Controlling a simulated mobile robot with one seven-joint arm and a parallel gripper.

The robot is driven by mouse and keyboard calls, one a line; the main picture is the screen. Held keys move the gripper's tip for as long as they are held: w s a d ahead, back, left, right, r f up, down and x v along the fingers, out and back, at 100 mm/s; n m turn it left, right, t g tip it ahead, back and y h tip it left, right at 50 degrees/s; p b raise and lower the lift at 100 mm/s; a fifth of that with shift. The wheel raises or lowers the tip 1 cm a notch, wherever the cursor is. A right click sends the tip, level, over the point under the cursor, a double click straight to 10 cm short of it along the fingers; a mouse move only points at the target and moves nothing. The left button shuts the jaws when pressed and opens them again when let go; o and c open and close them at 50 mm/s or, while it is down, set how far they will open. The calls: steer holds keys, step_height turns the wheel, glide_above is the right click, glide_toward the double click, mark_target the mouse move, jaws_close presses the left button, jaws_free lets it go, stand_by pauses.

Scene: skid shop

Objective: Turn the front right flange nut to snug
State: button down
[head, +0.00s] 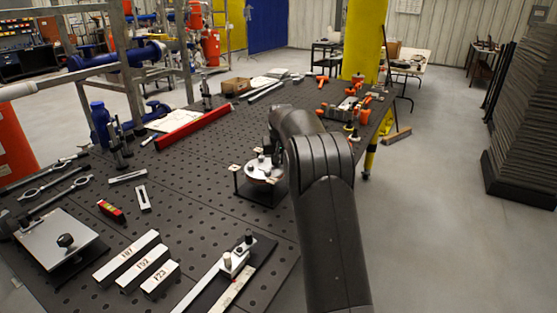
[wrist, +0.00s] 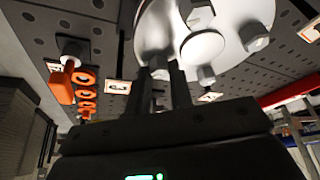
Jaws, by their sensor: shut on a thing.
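The flange (head: 262,172) is a round, light metal disc on a dark square stand (head: 258,193), on the perforated table near its right side. In the wrist view the flange (wrist: 233,14) fills the upper middle, with a pale round hub (wrist: 202,48) and hex nuts around it, one at the right (wrist: 254,36) and one below the hub (wrist: 206,75). My gripper (wrist: 160,72) is shut on a nut (wrist: 158,62) at the flange's edge. The fingers partly hide that nut. In the head view my arm covers the flange's right side and most of the gripper.
Small printed tags (wrist: 118,87) stand around the flange. Orange-handled clamps (head: 368,97) lie at the table's far right. A red bar (head: 195,128), a small red level (head: 111,210), numbered white blocks (head: 143,264) and a rail (head: 232,275) occupy the left and front.

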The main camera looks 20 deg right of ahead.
steer(key=shift+r+m, duration=0.1)
steer(key=shift+m, duration=0.4)
steer(key=c, duration=1.6)
jaws_free()
steer(key=shift+o, duration=0.2)
